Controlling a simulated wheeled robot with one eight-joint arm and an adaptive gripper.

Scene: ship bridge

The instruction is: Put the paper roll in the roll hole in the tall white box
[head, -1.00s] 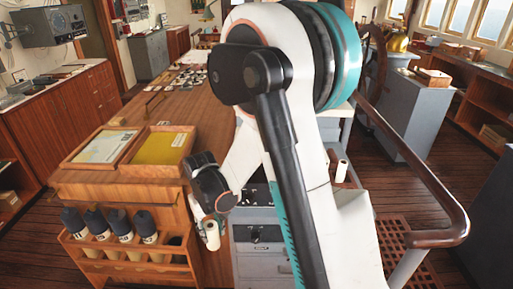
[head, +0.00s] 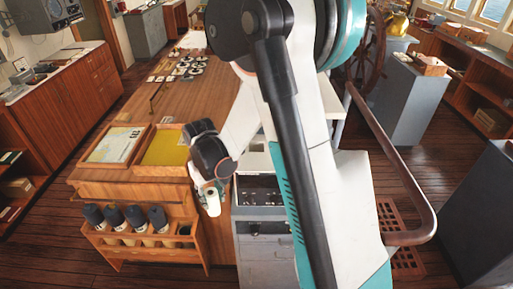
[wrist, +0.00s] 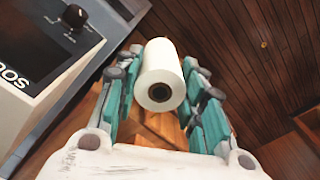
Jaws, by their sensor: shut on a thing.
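My gripper (head: 206,184) is shut on the white paper roll (head: 213,202), left of the light grey-white cabinet. In the wrist view, the roll (wrist: 162,78) sits between the teal fingers, its dark-cored end facing the camera. The cabinet (head: 262,250), possibly the tall white box, stands at the right end of the wooden table and has a dark control panel (head: 258,190). In the wrist view, a box with a dark panel and a black knob (wrist: 73,16) is at upper left, apart from the roll. I cannot make out a roll hole; my arm hides part of the cabinet.
A wooden rack (head: 150,253) with several dark-topped cylinders is at the table's front left. Two wooden trays lie on the table, one with a yellow sheet (head: 167,148). A brown handrail (head: 395,165) is at right. Floor is free at front left.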

